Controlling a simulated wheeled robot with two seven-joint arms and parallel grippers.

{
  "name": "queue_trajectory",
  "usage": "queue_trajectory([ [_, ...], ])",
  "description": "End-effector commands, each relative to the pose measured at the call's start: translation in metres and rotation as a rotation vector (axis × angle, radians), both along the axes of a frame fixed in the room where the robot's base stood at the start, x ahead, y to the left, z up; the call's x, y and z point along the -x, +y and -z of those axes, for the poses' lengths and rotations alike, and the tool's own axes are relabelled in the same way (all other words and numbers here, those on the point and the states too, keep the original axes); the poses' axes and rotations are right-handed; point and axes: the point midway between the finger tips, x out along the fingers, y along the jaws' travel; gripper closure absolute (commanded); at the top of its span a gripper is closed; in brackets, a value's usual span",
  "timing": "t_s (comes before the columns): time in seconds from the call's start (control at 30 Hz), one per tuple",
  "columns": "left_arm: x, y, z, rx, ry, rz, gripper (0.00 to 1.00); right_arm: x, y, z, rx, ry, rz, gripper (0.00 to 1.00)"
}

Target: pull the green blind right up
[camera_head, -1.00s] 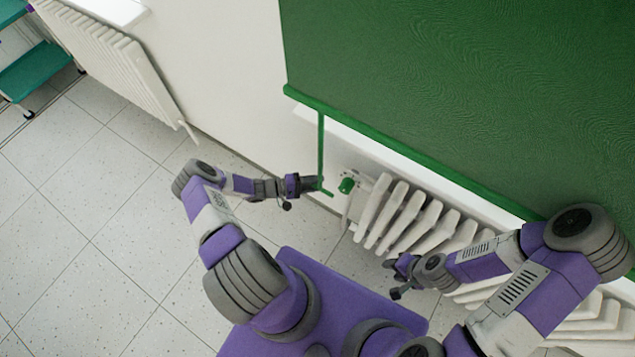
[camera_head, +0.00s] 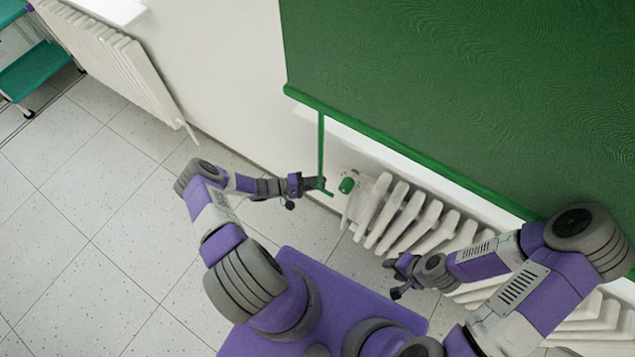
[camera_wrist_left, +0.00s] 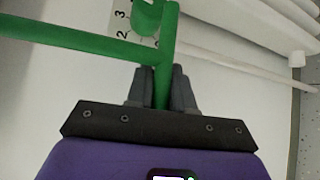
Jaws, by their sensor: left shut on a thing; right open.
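The green blind (camera_head: 450,90) hangs at the upper right of the head view, its bottom bar (camera_head: 400,157) slanting above the radiator. A thin green pull rod (camera_head: 321,145) hangs from the bar's left end, with a short crosspiece at its foot. My left gripper (camera_head: 318,184) is shut on the rod near its foot. In the left wrist view the rod (camera_wrist_left: 163,85) passes between the two grey fingers (camera_wrist_left: 162,88), and a green bar runs off to the left. My right gripper (camera_head: 392,278) is open and empty in front of the radiator.
A white radiator (camera_head: 400,218) with a green valve knob (camera_head: 347,185) stands under the blind, close to both grippers. Another radiator (camera_head: 108,68) and a teal shelf cart (camera_head: 37,70) are at the left. The tiled floor between is clear.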

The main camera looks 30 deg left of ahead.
Motion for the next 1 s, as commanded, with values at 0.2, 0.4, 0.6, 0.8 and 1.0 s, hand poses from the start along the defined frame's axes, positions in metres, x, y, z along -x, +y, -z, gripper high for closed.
queue_trajectory([
  [0.2,0.0,0.001,-0.025,0.0,-0.003,0.001,1.0,0.0,0.0,-0.019,0.0,0.0,0.0,0.57],
  [0.4,0.0,0.0,-0.074,0.002,-0.003,0.001,1.0,0.0,0.0,-0.055,0.0,0.0,0.0,0.57],
  [0.6,0.0,0.0,-0.133,0.003,-0.003,0.001,1.0,0.0,0.0,-0.098,0.0,0.0,0.0,0.57],
  [0.8,0.0,0.0,-0.184,0.002,-0.002,0.0,1.0,0.0,0.0,-0.135,0.0,0.0,0.0,0.57],
  [1.0,0.0,0.0,-0.222,0.004,-0.002,0.001,1.0,0.0,0.0,-0.16,0.0,0.0,0.0,0.57],
])
